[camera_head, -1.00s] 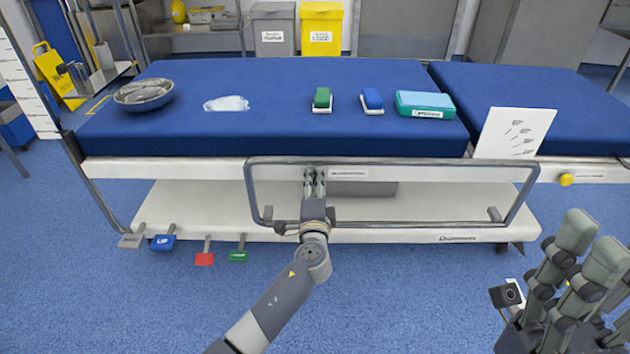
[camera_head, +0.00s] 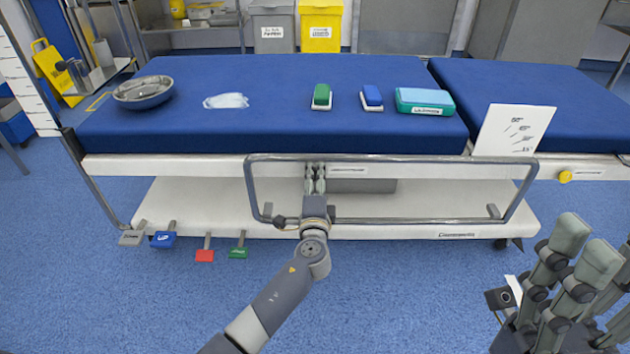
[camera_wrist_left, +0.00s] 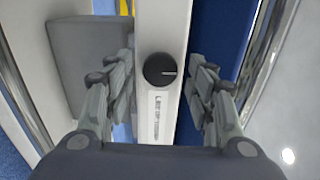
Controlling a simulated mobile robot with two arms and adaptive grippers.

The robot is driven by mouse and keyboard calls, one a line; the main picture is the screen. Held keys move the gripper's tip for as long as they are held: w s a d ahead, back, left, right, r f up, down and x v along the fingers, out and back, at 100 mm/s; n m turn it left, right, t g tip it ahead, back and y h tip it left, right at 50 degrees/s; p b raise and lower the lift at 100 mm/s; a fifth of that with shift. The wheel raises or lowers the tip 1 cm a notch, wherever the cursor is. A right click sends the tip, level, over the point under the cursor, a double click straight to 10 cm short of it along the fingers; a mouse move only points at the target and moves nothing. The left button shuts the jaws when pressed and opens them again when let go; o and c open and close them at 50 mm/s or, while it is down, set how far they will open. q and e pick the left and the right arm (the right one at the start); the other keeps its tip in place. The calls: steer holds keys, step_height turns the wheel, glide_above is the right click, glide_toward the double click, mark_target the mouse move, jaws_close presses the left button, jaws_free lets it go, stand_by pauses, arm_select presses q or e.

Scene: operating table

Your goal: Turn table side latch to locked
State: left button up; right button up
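The side latch is a round black knob (camera_wrist_left: 160,70) on the white side rail of the table in the left wrist view. A pale line on it points to the right of that picture, and a small label (camera_wrist_left: 157,115) lies below it. My left gripper (camera_wrist_left: 163,82) is open, with one finger on each side of the rail and knob. I see a gap between the fingers and the knob. In the head view my left gripper (camera_head: 315,179) covers the knob at the table's side. My right gripper (camera_head: 577,262) is at the lower right, away from the table; its opening is unclear.
A metal side frame (camera_head: 400,221) hangs along the table (camera_head: 265,140), around my left gripper. A yellow knob (camera_head: 565,177) is at the right. Several pedals (camera_head: 204,255) stand at lower left. A bowl (camera_head: 142,100) and brushes (camera_head: 322,92) lie on top. The floor in front is clear.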

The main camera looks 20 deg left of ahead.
arm_select(q)
steer(key=shift+s, duration=0.1)
steer(key=v, duration=1.2)
